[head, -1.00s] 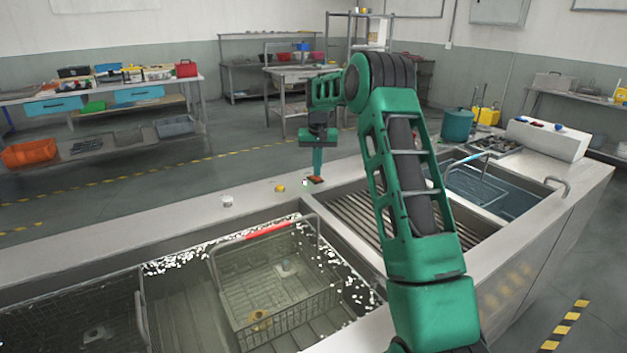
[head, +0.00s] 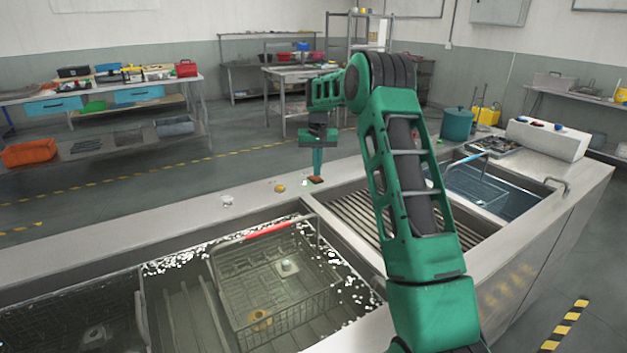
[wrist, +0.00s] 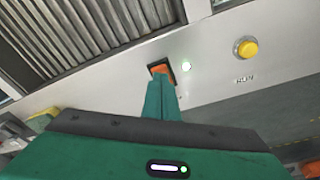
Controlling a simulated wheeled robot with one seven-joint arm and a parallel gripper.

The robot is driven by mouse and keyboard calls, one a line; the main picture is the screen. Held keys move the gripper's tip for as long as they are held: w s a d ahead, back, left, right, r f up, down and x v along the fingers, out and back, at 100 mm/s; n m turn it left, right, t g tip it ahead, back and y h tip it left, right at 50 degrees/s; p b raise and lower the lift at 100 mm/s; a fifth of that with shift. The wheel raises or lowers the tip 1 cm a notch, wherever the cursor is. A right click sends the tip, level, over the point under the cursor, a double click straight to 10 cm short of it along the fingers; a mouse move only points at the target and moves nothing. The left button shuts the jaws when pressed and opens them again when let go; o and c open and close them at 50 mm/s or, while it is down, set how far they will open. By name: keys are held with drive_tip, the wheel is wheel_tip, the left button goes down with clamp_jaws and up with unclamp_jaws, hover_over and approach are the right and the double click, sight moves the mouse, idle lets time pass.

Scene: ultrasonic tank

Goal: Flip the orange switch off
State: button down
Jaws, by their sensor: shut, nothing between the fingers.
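The orange switch (wrist: 160,69) is a small rocker in a dark frame, set in the metal rim of the tank. In the head view it shows as an orange-brown patch (head: 315,180) right at my fingertips. My gripper (wrist: 162,82) is shut and empty, pointing down, with its tips at the switch; they look to be at or touching its near part, which they partly cover. I cannot tell exactly which way the rocker is tilted. A small light (wrist: 186,66) beside the switch glows whitish green.
A yellow button (wrist: 246,47) with a label sits on the rim nearby, and a white knob (head: 228,200) stands further left. A water-filled basin (head: 180,290) with wire baskets and a slatted drain section (head: 350,215) lie on the near side.

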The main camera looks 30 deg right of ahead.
sight(317, 178)
drive_tip(key=shift+f, duration=0.55)
idle(0.4)
wheel_tip(317, 178, up, 7)
idle(0.9)
idle(0.3)
